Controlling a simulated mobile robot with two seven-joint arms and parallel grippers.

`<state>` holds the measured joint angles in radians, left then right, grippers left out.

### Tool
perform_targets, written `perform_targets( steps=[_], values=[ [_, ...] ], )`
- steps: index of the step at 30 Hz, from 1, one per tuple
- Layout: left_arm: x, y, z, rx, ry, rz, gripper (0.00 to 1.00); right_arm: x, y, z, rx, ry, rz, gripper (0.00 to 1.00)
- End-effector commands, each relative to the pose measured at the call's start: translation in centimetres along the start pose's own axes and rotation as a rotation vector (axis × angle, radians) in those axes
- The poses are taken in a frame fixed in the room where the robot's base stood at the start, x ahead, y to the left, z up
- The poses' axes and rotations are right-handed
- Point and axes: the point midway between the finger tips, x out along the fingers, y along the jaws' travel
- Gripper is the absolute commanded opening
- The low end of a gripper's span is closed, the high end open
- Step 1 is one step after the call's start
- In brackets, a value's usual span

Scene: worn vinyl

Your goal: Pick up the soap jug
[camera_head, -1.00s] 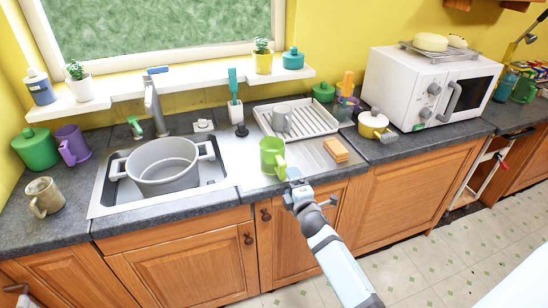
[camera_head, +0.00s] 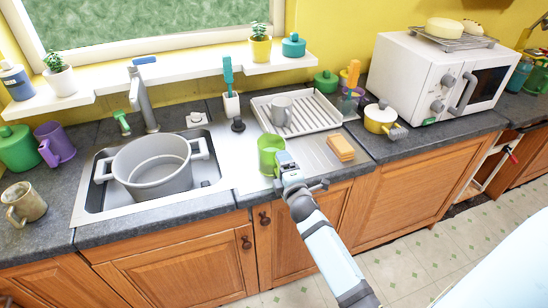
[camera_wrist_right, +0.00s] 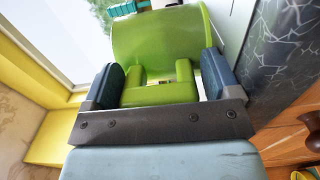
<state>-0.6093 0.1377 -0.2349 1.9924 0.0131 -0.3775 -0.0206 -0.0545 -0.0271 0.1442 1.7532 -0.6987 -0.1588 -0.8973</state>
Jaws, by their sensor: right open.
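A lime-green jug (camera_head: 268,150) stands upright on the steel drainboard right of the sink bowl. No label shows that it is the soap jug. My right gripper (camera_head: 281,163) is at its near right side, hiding part of it in the head view. In the right wrist view the jug (camera_wrist_right: 155,35) fills the middle. My right gripper (camera_wrist_right: 160,80) is open there, with one dark blue finger on each side of the jug's green handle. I cannot tell whether either finger touches it. My left gripper is not in view.
A grey pot (camera_head: 153,172) sits in the sink. A drying rack (camera_head: 313,122) with a grey mug stands behind the jug.

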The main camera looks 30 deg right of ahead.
Motion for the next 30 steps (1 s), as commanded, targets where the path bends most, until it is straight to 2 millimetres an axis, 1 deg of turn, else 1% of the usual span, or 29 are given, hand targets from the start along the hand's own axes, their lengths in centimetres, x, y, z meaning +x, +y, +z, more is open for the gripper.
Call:
perform_targets(
  steps=[6,7,8,9,11,12,14,15,16,17,25,28,30],
  values=[
    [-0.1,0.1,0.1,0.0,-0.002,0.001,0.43,0.0,0.0,0.0,0.0,0.0,-0.001,0.83],
    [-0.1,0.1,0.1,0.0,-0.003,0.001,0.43,0.0,0.0,0.0,0.0,0.0,-0.001,0.81],
    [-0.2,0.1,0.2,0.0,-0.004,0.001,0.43,0.0,0.0,0.0,0.0,0.0,-0.001,0.74],
    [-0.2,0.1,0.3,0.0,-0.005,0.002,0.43,0.0,0.0,0.0,0.0,0.0,-0.001,0.65],
    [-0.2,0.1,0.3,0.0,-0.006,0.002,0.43,0.0,0.0,0.0,0.0,0.0,0.0,0.51],
    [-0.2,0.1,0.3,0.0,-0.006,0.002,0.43,0.0,0.0,0.0,0.0,0.0,0.0,0.42],
    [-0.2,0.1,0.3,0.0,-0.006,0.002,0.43,0.0,0.0,0.0,0.0,0.0,0.0,0.28],
    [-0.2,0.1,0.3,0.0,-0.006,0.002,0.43,0.0,0.0,0.0,0.0,0.0,0.0,0.19],
    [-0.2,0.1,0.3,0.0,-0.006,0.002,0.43,0.0,0.0,0.0,0.0,0.0,0.0,0.12],
    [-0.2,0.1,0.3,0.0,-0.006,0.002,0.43,0.0,0.1,0.0,0.0,0.0,0.002,0.07],
    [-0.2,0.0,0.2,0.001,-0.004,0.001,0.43,0.0,0.2,0.0,0.0,0.0,0.002,0.07],
    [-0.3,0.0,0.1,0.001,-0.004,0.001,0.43,0.0,0.8,0.0,-0.001,0.001,0.003,0.07],
    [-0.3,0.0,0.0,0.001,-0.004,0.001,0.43,0.0,1.6,0.0,-0.002,0.0,0.004,0.07]
  ],
)
